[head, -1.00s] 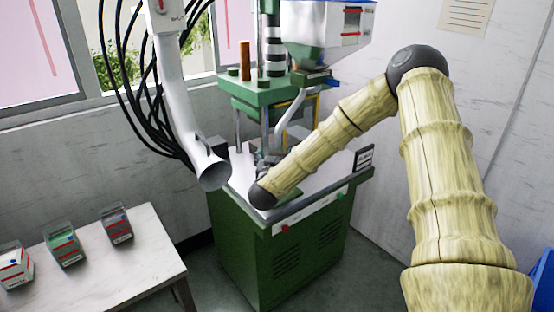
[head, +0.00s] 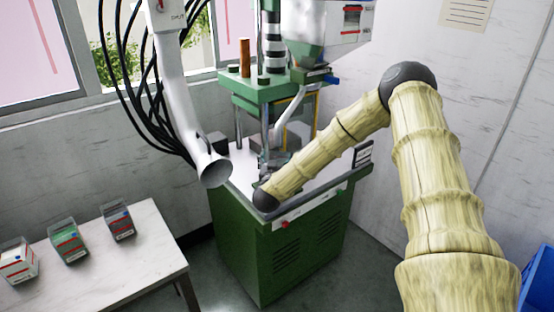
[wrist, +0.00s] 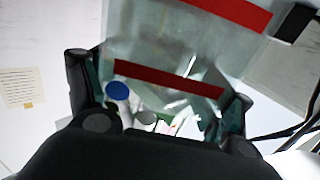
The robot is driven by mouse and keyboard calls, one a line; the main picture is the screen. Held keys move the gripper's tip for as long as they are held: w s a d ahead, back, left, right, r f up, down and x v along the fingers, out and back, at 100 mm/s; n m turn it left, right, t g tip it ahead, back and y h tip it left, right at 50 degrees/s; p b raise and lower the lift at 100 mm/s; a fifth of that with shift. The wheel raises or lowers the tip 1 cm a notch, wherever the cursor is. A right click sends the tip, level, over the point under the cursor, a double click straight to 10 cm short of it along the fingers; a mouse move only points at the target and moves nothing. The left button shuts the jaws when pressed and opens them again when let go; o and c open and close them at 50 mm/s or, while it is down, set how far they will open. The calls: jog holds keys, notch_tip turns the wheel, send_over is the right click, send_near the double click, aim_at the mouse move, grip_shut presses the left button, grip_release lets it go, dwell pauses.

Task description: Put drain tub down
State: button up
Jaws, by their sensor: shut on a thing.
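The drain tub is hard to make out. A see-through greenish edge (wrist: 94,76) beside the finger in the wrist view appears to be part of it. My gripper (wrist: 159,82) has its two dark fingers on either side of this see-through thing and is shut on it. In the head view the end of my arm is over the front left part of the green machine's light top (head: 238,172). I cannot tell whether the tub touches the machine top.
A white pipe (head: 213,170) hangs left of my arm's end. The machine's green upper block (head: 262,93) and hopper (head: 310,45) stand behind. Black hoses (head: 150,110) hang at the left. A white table (head: 115,262) holds three small boxes, with free room in front.

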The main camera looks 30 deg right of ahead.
jog(key=shift+f, duration=0.1)
jog(key=o, duration=1.4)
jog(key=shift+c, duration=0.2)
